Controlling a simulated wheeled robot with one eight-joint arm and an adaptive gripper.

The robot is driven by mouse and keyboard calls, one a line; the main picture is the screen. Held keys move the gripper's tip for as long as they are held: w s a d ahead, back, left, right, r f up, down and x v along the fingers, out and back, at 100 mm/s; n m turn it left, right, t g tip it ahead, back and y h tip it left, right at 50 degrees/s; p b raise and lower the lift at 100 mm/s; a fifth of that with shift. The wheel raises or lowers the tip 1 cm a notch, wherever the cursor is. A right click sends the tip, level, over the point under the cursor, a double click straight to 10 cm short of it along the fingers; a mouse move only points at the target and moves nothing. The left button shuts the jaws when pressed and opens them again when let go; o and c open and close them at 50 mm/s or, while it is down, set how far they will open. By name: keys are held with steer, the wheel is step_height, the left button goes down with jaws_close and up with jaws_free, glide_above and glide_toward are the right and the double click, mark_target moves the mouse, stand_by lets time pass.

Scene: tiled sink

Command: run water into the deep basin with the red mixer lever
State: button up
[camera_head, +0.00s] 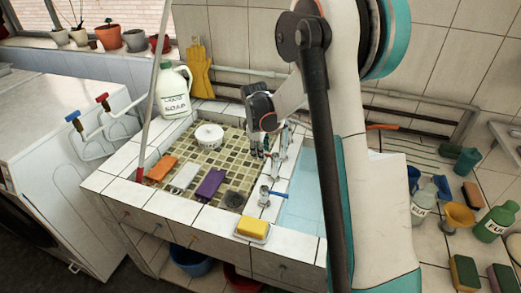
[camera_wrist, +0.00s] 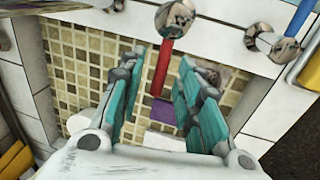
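The red mixer lever (camera_wrist: 161,68) runs down from a chrome knob (camera_wrist: 175,18) in the wrist view. It appears between the two teal fingers of my gripper (camera_wrist: 164,56), with visible gaps on both sides. My gripper is open; contact with the lever is not clear. In the head view my gripper (camera_head: 262,152) is low beside the chrome mixer (camera_head: 279,158), at the right edge of the mosaic basin (camera_head: 222,160). It hides the red lever there. The deep basin (camera_head: 299,206) is pale blue inside, partly hidden by my arm; I cannot tell its water level.
A blue lever (camera_head: 277,194) on a second chrome fitting stands nearby. Orange (camera_head: 161,168), white (camera_head: 185,176) and purple (camera_head: 210,184) blocks lie in the mosaic basin. A yellow sponge (camera_head: 252,227) sits on the front ledge. A soap jug (camera_head: 173,92) stands at the back left.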

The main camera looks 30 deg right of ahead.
steer(key=shift+r, duration=0.1)
step_height(320, 180, up, 12)
steer(key=s+a, duration=0.1)
steer(key=shift+s+a+f, duration=0.2)
steer(key=shift+s+a, duration=0.1)
steer(key=shift+a, duration=0.05)
stand_by(0.3)
steer(key=s+a+r+m+t, duration=0.1)
steer(key=s+a+r+m, duration=0.1)
steer(key=s+a+r, duration=0.35)
steer(key=s+a+r+m+t, duration=0.2)
steer(key=s+r, duration=0.1)
steer(key=s, duration=0.5)
steer(key=s+a+f+m+t, duration=0.1)
steer(key=s+a+m, duration=0.1)
steer(key=s, duration=0.5)
steer(key=s+a+f+m+t+y, duration=0.1)
steer(key=s+a+f+m, duration=0.1)
steer(key=s, duration=0.6)
steer(key=shift+a+m+t+y, duration=0.3)
steer(key=shift+a+m, duration=0.1)
steer(key=shift+a, duration=0.25)
